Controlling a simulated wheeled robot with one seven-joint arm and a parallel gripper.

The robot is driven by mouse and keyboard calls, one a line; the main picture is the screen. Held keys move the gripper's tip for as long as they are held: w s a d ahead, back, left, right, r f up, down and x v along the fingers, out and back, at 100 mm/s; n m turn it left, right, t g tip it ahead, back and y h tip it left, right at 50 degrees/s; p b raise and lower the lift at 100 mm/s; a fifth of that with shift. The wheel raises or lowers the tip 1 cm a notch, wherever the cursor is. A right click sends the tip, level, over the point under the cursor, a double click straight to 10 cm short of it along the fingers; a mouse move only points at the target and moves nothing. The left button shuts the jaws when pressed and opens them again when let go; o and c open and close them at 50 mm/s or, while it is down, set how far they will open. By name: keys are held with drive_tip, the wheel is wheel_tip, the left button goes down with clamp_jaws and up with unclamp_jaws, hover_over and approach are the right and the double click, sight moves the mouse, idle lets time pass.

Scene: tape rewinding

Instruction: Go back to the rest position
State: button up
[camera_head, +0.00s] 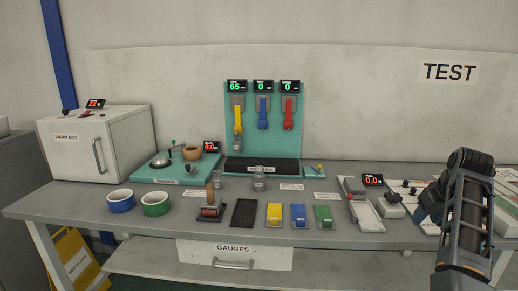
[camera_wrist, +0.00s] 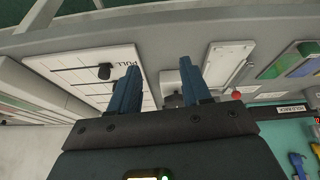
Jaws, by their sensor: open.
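My arm rises at the right edge of the head view, and my gripper (camera_head: 428,208) hangs over the right end of the grey workbench (camera_head: 100,193). In the wrist view my gripper (camera_wrist: 161,80) shows two blue fingers set apart with nothing held between them. Beyond the fingers lie a white panel (camera_wrist: 75,75) marked PULL with a black knob, and a small grey device (camera_wrist: 172,82). I cannot tell from these views whether the fingertips touch anything.
A pale tray device (camera_head: 366,215) with a red display is left of my gripper. Yellow (camera_head: 274,214), blue (camera_head: 298,216) and green (camera_head: 323,216) pieces lie along the front. A teal rack (camera_head: 245,130) and white oven (camera_head: 98,145) stand farther left. Open air lies above the bench.

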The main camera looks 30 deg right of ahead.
drive_tip(key=s+a+f+n+t+h, duration=0.15)
drive_tip(key=s+a+f, duration=0.25)
drive_tip(key=a+f, duration=0.45)
drive_tip(key=s+a+f+n+t+h, duration=0.15)
drive_tip(key=s+a+f, duration=0.25)
drive_tip(key=a+f, duration=0.45)
drive_tip(key=s+a+r+n+t+y, duration=0.1)
drive_tip(key=s+a+r+t, duration=0.2)
drive_tip(key=s+a, duration=0.65)
drive_tip(key=s+a+r+n+t+y, duration=0.15)
drive_tip(key=s+a, duration=0.45)
drive_tip(key=a, duration=0.6)
drive_tip(key=s+a+r+t+y, duration=0.3)
drive_tip(key=s+a+r, duration=0.5)
drive_tip(key=r, duration=0.4)
drive_tip(key=shift+s+r, duration=0.4)
drive_tip(key=shift+s, duration=0.25)
idle(0.4)
